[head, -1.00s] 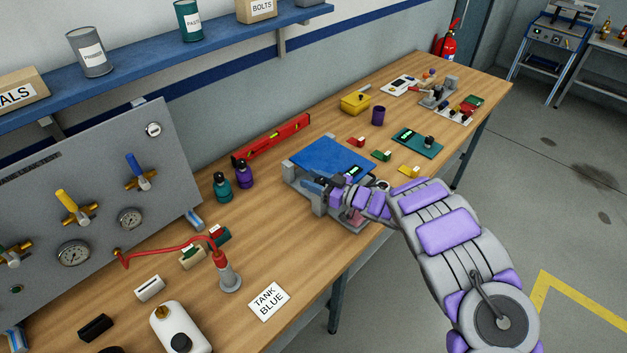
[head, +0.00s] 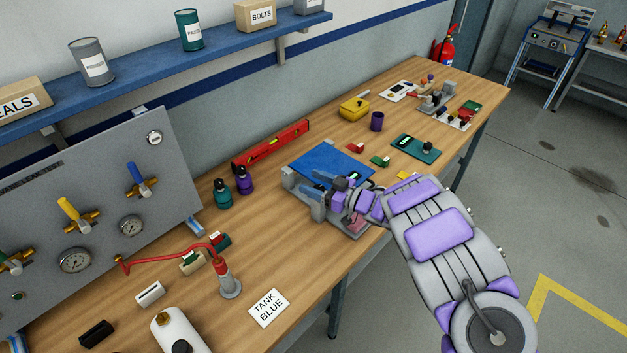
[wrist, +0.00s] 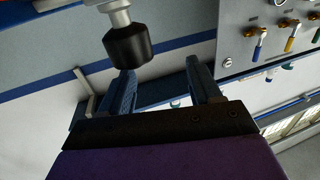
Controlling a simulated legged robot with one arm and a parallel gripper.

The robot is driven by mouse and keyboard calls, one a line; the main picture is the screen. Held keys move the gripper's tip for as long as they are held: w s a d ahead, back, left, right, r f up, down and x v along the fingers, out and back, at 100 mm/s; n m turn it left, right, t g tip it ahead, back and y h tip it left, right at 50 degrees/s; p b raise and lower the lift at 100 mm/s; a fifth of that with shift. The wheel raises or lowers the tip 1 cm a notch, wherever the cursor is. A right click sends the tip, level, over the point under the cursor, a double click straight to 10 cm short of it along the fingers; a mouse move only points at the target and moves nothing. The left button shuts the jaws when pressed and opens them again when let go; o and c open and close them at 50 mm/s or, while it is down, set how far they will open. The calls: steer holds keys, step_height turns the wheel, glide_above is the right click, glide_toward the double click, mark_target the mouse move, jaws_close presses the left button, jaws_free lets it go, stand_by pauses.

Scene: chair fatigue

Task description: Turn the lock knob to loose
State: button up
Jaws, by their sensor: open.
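A black knob (wrist: 128,46) on a pale metal shaft shows at the upper left of the wrist view and looks like the lock knob. Its markings do not show. My gripper (wrist: 163,78) is open and empty, with the knob beyond the left finger's tip and apart from the space between the fingers. In the head view my gripper (head: 318,182) is at the front left of the grey fixture (head: 318,210) with the blue top plate (head: 331,161). I cannot make out the knob there; my gripper and wrist cover part of the fixture.
A red level (head: 271,145) lies behind the fixture. Teal and purple bottles (head: 223,193) stand to its left. The bench wood around the card is bare.

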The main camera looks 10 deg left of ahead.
steer(key=s+d+r+p, duration=0.1)
steer(key=s+d, duration=0.3)
steer(key=s, duration=0.9)
steer(key=shift+r, duration=0.15)
steer(key=shift+w, duration=0.1)
